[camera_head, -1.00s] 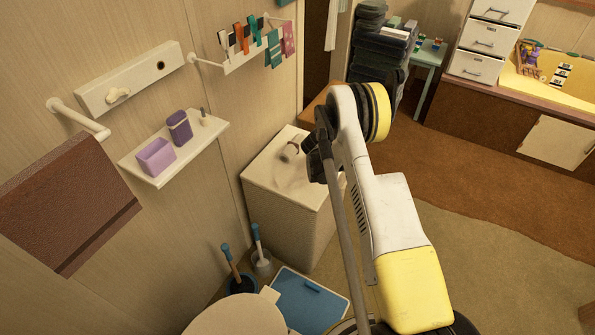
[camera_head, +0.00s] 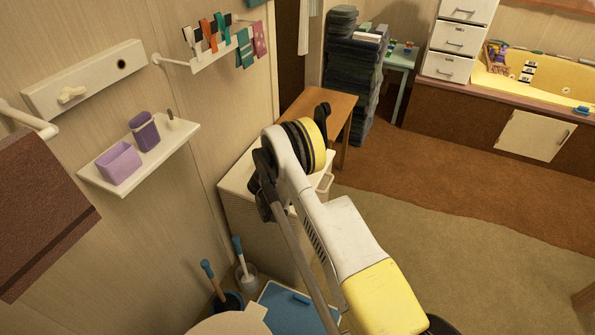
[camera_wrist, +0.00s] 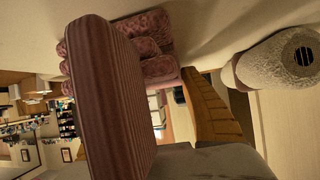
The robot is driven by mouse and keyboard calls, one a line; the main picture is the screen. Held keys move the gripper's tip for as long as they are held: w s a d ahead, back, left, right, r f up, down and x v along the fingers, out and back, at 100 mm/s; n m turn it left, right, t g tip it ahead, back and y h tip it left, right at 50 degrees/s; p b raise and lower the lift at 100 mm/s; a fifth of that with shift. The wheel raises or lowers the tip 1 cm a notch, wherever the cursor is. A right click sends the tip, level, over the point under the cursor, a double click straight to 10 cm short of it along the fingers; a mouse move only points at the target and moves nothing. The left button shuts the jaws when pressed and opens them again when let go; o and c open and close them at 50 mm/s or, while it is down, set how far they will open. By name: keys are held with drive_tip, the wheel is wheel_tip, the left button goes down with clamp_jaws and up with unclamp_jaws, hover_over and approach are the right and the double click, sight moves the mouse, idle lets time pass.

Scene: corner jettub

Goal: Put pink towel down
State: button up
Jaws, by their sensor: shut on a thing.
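A folded pink towel (camera_wrist: 108,85), ribbed on its near face with patterned pink folds behind, fills the middle of the wrist view, very close to the camera. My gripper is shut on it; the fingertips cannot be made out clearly. A grey shape at the bottom edge of the wrist view may be part of my gripper. In the head view my arm hides the gripper and the held towel. The arm's end is in front of the white cabinet (camera_head: 250,215), and its top is mostly covered from sight.
A wooden stool (camera_head: 330,104) stands behind the cabinet. A shelf (camera_head: 150,165) with purple containers and a brown hanging towel (camera_head: 40,215) are on the left wall. Blue-handled brushes (camera_head: 238,250) stand below. Open floor (camera_head: 450,230) lies right. A speckled white cylinder (camera_wrist: 285,62) shows in the wrist view.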

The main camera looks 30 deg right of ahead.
drive_tip(key=shift+r, duration=0.1)
drive_tip(key=o, duration=1.2)
